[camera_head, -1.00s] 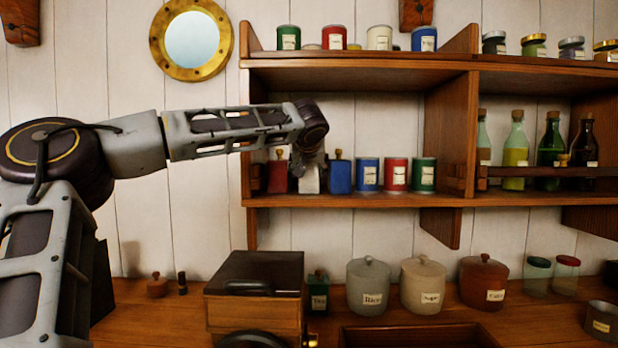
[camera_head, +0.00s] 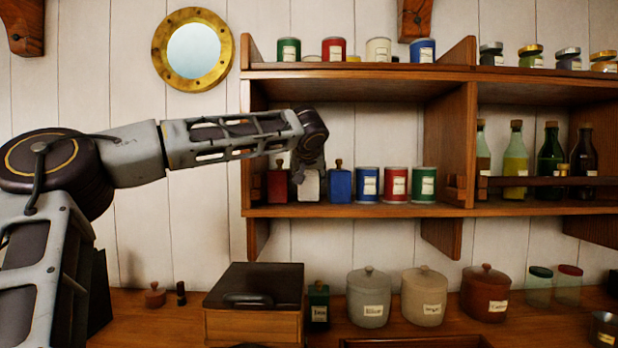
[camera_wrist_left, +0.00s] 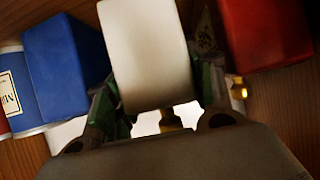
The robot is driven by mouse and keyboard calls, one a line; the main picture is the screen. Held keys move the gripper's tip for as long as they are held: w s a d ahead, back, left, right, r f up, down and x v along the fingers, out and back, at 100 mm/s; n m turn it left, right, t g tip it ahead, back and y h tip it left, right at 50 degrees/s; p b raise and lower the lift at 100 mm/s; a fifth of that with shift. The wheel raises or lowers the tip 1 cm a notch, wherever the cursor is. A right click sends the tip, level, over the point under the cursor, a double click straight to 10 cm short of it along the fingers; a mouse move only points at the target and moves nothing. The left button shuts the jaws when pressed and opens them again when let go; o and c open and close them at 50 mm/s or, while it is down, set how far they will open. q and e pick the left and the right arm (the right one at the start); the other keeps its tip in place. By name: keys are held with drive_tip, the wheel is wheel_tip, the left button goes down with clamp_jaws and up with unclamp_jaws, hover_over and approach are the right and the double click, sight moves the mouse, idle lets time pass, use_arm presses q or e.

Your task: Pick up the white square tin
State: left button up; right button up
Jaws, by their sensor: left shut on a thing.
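The white square tin (camera_head: 309,187) is on the middle shelf of the wall rack, between a red square tin (camera_head: 278,185) and a blue square tin (camera_head: 340,184). My left gripper (camera_head: 309,167) reaches in from the left and is over the white tin. In the left wrist view, the white tin (camera_wrist_left: 147,50) is between the gripper's two fingers (camera_wrist_left: 155,112), which are shut on it. The blue tin (camera_wrist_left: 65,62) and red tin (camera_wrist_left: 265,35) flank it there. The wrist hides the tin's top in the head view. My right gripper is out of view.
Blue, red and green round tins (camera_head: 396,184) stand to the right on the same shelf. The upper shelf board (camera_head: 365,70) is above my wrist. Bottles (camera_head: 551,160) stand in the right bay. The counter below holds a wooden box (camera_head: 253,325) and several canisters (camera_head: 369,300).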

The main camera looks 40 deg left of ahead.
use_arm(q)
wheel_tip(320, 180, up, 3)
drive_tip(key=shift+f+p, duration=0.1)
drive_tip(key=shift+p, duration=0.3)
drive_tip(key=shift+r+p, duration=0.4)
drive_tip(key=shift+r, duration=1.2)
drive_tip(key=shift+s+d+r, duration=0.1)
drive_tip(key=shift+s, duration=0.05)
drive_tip(key=shift+s+d, duration=0.25)
drive_tip(key=shift+s, duration=0.2)
drive_tip(key=shift+s+d, duration=0.2)
drive_tip(key=shift+s, duration=0.25)
drive_tip(key=s+d, duration=0.4)
drive_tip(key=s, duration=0.3)
drive_tip(key=s+d+b, duration=0.1)
drive_tip(key=s+d, duration=0.3)
drive_tip(key=s, duration=0.4)
drive_tip(key=shift+d, duration=0.2)
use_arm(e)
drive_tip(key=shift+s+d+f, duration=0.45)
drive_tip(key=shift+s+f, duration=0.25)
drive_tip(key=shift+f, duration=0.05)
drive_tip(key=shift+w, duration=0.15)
